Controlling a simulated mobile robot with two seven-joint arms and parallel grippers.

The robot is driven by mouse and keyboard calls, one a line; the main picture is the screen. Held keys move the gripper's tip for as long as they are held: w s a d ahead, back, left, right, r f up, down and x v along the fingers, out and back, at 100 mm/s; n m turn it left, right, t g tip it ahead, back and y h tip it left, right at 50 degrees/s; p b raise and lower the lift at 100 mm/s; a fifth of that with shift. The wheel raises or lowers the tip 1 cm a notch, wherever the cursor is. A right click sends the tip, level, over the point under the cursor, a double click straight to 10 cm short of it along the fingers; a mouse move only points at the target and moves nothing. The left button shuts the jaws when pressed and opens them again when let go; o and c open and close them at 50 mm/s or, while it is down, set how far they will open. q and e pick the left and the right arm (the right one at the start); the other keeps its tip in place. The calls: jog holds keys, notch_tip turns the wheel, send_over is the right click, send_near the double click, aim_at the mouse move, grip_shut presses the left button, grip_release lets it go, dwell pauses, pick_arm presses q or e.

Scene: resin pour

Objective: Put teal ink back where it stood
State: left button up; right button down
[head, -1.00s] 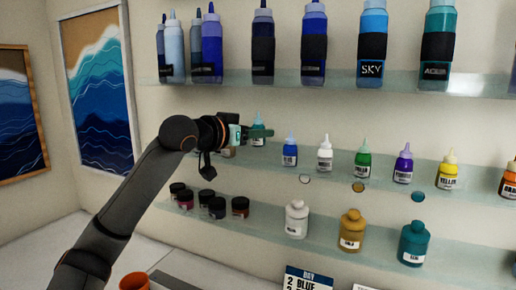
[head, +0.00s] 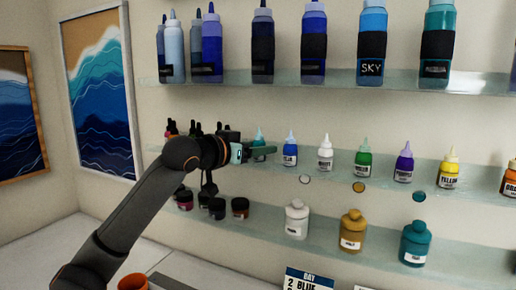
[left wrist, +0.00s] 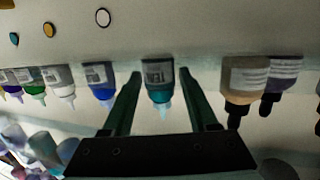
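The teal ink bottle (head: 259,136) is upright at shelf height, left of the blue bottle (head: 290,152) on the middle shelf. My left gripper (head: 262,151) is around it, and a finger hides its lower part in the head view. In the left wrist view, which is upside down, the teal bottle (left wrist: 159,82) is between the two fingers of the left gripper (left wrist: 160,80). Narrow gaps show on both sides of it, so the gripper looks open. Its base is about level with the neighbouring bottles' bases. My right gripper is not in view.
White (head: 325,156), green (head: 363,160), purple (head: 403,168) and yellow (head: 448,172) bottles continue the row to the right. Dark-capped bottles (left wrist: 242,80) stand on the other side of the gripper. Tall bottles stand on the shelf above, with jars (head: 240,208) on the shelf below.

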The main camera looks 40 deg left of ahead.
pick_arm(q)
jog(key=shift+o, duration=0.6)
jog(key=shift+r, duration=0.3)
jog(key=s+r+b, duration=0.1)
jog(key=s+b, duration=0.4)
jog(key=s, duration=0.7)
jog(key=shift+d+r, duration=0.25)
jog(key=shift+d, duration=0.05)
